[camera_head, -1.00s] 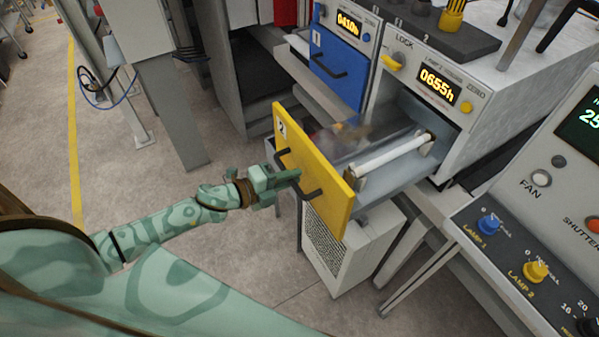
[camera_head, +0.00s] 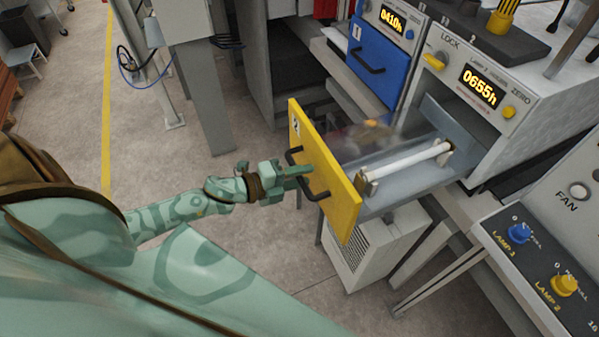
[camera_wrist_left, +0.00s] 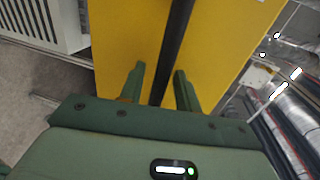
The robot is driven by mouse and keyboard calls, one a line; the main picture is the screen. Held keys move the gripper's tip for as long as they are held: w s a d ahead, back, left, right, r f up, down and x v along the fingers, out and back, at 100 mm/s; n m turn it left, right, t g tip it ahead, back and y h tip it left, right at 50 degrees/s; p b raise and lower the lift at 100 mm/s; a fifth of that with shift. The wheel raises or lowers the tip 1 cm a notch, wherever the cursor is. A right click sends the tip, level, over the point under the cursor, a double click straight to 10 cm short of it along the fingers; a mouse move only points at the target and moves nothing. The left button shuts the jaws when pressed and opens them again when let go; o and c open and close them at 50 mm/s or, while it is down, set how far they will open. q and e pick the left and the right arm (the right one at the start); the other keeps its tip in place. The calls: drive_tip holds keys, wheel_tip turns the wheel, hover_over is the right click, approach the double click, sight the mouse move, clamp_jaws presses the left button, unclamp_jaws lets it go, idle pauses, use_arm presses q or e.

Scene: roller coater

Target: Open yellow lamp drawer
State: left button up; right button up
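The yellow lamp drawer (camera_head: 337,192) stands pulled well out of its machine housing, with a white tube lamp (camera_head: 408,160) lying inside it. Its front carries a black bar handle (camera_head: 319,193), and the label 2 shows near its upper left edge. My left gripper (camera_head: 302,171) is at this handle. In the left wrist view the handle (camera_wrist_left: 173,52) runs between the two green fingers (camera_wrist_left: 159,88), with a small gap on each side, so the gripper looks open around it. The yellow front (camera_wrist_left: 225,45) lies just beyond the fingertips. My right gripper is not in view.
A blue drawer (camera_head: 378,68) labelled 1 is behind the yellow one. A display unit (camera_head: 480,84) reading 0655h sits above the opening. A control panel with a blue knob (camera_head: 519,233) and a yellow knob (camera_head: 564,285) is at the right. The floor left of the drawer is clear.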

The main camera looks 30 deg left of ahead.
use_arm(q)
drive_tip(key=shift+w, duration=0.1)
idle(0.3)
drive_tip(key=b+v, duration=0.2)
drive_tip(key=v, duration=1.4)
drive_tip(key=shift+s, duration=0.2)
